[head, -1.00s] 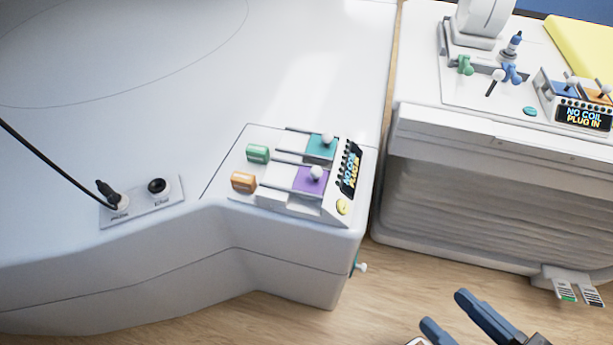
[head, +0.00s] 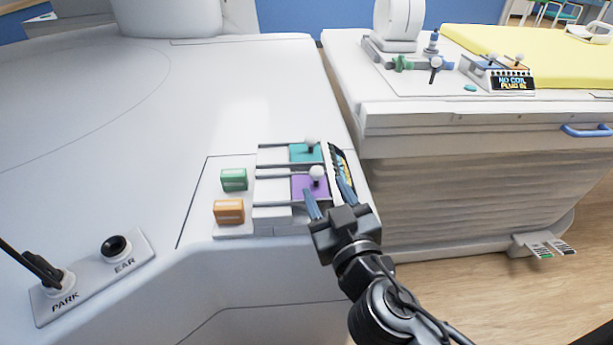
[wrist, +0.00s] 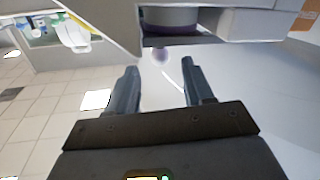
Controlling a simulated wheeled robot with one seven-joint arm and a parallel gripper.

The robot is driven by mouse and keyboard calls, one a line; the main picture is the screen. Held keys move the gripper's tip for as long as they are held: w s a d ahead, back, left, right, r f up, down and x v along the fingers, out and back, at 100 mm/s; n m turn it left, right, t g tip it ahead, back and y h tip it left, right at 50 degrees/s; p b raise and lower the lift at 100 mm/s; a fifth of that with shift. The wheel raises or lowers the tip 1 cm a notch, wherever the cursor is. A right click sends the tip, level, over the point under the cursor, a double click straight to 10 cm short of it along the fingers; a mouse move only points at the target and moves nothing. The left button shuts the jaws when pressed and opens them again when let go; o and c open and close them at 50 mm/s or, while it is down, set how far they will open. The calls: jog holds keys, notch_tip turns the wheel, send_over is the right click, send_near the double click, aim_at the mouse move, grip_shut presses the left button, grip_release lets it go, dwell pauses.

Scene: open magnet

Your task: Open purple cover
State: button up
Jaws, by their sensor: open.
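The purple cover (head: 302,188) is a flat sliding panel on the white control unit, with a round white knob (head: 316,173) standing on it. My gripper (head: 328,192) is open, with its blue fingers at the front right of the purple cover. One finger is near the cover's front edge and the other near the display. In the wrist view, the open fingers (wrist: 160,78) have a pale round shape (wrist: 160,56) beyond the gap, probably the knob. A purple surface (wrist: 168,17) shows at the top there. Contact with the knob cannot be told.
A teal cover (head: 305,153) with its own knob lies just behind. Green (head: 234,180) and orange (head: 229,211) blocks sit to the left. The tilted display (head: 342,168) is partly hidden by my gripper. A second cabinet (head: 440,115) stands to the right across a narrow gap.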

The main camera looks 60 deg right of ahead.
aim_at(318, 177)
jog(key=p+x, duration=0.2)
jog(key=x, duration=0.3)
jog(key=shift+r, duration=0.15)
jog(key=shift+w+d, duration=0.4)
jog(key=shift+w, duration=0.05)
grip_shut()
jog(key=shift+f, duration=0.2)
